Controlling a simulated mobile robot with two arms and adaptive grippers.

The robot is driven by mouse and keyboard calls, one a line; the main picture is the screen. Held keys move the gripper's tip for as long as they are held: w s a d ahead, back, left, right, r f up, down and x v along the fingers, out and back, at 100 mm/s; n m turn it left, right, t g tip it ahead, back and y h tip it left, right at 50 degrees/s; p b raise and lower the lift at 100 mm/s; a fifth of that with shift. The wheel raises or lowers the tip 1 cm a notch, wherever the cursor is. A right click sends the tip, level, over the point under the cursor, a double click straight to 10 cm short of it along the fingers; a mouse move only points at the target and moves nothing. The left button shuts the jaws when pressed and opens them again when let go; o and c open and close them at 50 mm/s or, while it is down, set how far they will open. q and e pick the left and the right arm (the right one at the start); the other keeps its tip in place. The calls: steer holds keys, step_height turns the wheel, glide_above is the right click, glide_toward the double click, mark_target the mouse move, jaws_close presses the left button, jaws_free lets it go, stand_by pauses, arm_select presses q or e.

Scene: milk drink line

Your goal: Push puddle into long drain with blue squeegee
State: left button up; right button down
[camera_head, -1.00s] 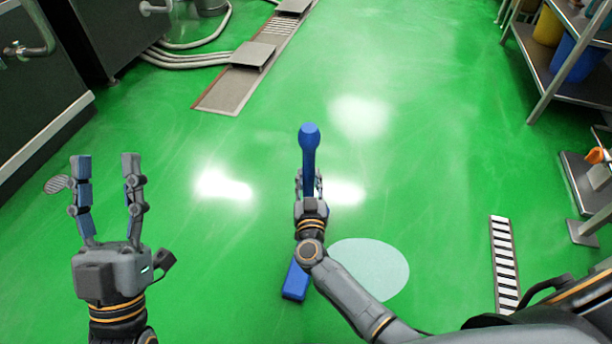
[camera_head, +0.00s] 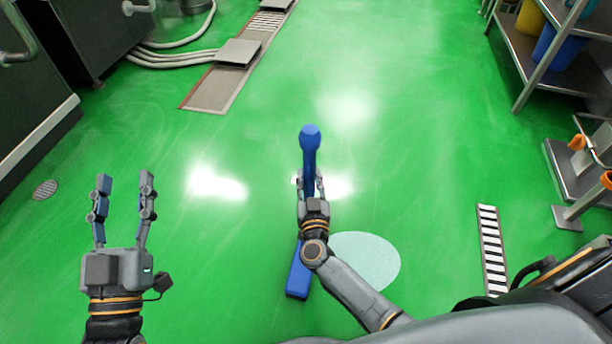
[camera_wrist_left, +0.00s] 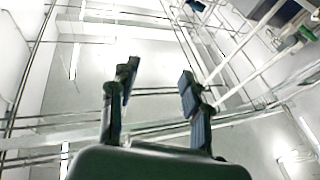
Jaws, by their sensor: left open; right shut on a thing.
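The blue squeegee (camera_head: 309,150) is held upright by my right gripper (camera_head: 310,185), which is shut on its handle. Its blue head (camera_head: 299,272) is at the floor, partly hidden by my right arm. The pale round puddle (camera_head: 375,262) lies just right of the head, partly covered by my right arm. A slotted drain (camera_head: 492,250) with black and white bars lies farther right. A longer channel drain (camera_head: 213,88) with covers runs at the upper left. My left gripper (camera_head: 122,195) is open and empty, left of the squeegee; its spread fingers also show in the left wrist view (camera_wrist_left: 158,88).
A small round floor drain (camera_head: 45,189) lies at the left. Dark machines (camera_head: 100,35) and pale hoses (camera_head: 178,55) stand at the upper left. A metal shelf rack (camera_head: 545,75) with bins and metal stands (camera_head: 570,175) line the right. The green floor between is clear.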

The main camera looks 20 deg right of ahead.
arm_select(q)
step_height(320, 180, down, 9)
steer(key=a+g+y+p, duration=0.1)
steer(key=g+p, duration=0.1)
steer(key=g, duration=0.3)
steer(key=shift+a+g+y, duration=0.15)
steer(key=shift+g+y, duration=0.15)
steer(key=shift+g, duration=0.1)
arm_select(e)
steer(key=shift+s+d+r, duration=0.1)
steer(key=shift+s+d, duration=0.65)
steer(key=shift+d, duration=0.2)
steer(key=shift+s+d+r, duration=0.1)
steer(key=shift+s+d, duration=0.6)
steer(key=shift+d, duration=0.25)
arm_select(q)
steer(key=shift+f, duration=0.1)
steer(key=s+a+f+g+y+p, duration=0.2)
steer(key=s+f+g, duration=0.4)
steer(key=f, duration=0.3)
steer(key=shift+s+a+f+n+g+p, duration=0.15)
steer(key=shift+s+a+n+g+p, duration=0.2)
steer(key=shift+s+a, duration=0.25)
arm_select(e)
steer(key=s+d, duration=0.5)
steer(key=d, duration=0.2)
steer(key=shift+d, duration=0.25)
steer(key=shift+f, duration=0.1)
